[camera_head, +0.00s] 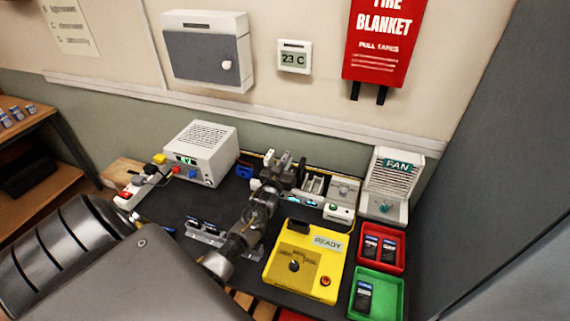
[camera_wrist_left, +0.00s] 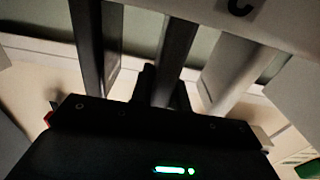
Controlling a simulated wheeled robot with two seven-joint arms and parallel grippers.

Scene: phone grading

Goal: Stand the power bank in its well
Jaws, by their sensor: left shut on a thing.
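My left gripper (camera_head: 279,167) is over the back middle of the dark bench, beside a pale slotted holder (camera_head: 313,184). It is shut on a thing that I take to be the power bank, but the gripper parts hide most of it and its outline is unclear. In the left wrist view, dark bars and pale uprights stand beyond a black body with a green light, and a pale panel marked C (camera_wrist_left: 245,12) crosses the top. I cannot tell whether the held thing touches a well. My right gripper is not in view.
A yellow tester (camera_head: 281,262) marked READY stands in front of the holder. Red (camera_head: 400,263) and green (camera_head: 391,305) trays with phones are at the right, below a fan unit (camera_head: 391,183). A white power supply (camera_head: 201,146) stands at the left.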

